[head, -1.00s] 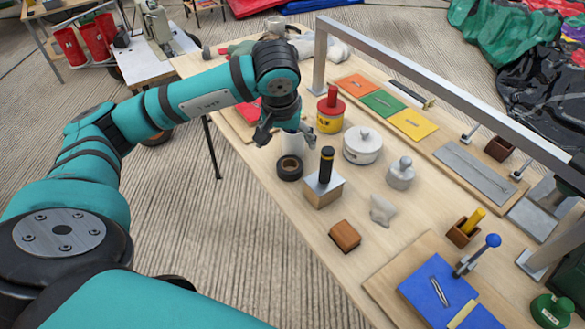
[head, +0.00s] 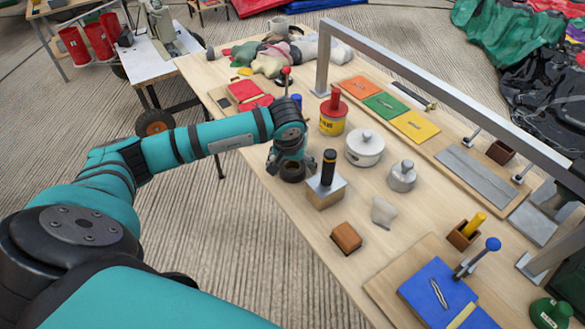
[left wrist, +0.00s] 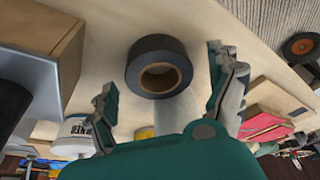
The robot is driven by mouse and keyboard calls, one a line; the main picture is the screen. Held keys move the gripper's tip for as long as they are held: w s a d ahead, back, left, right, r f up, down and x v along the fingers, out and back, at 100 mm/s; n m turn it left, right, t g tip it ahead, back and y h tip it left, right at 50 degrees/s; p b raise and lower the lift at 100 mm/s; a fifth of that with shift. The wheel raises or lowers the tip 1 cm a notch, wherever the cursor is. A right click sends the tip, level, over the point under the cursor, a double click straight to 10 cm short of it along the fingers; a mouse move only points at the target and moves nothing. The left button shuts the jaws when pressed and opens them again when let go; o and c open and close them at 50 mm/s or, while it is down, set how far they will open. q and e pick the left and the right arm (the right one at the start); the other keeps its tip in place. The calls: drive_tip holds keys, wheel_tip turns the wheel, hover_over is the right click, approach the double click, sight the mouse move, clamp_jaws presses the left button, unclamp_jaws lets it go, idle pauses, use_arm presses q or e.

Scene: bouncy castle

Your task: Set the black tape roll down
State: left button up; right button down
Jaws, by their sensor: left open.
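The black tape roll (head: 292,176) lies flat on the wooden table near its left edge, left of a wooden block with a black-handled stamp. In the left wrist view the tape roll (left wrist: 148,50) shows its brown core and sits between the spread fingers. My left gripper (head: 291,164) is open just over the roll and partly hides it. In the left wrist view my left gripper (left wrist: 165,85) has a finger on each side of the roll, with visible gaps. My right gripper is not in view.
The stamp block (head: 325,192) stands close right of the roll. A yellow and red tin (head: 333,120) and a white lidded pot (head: 364,150) stand further back. A small brown block (head: 346,237) lies nearer. Bare table lies between these.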

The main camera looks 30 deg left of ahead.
use_arm(q)
drive_tip(key=c, duration=1.4)
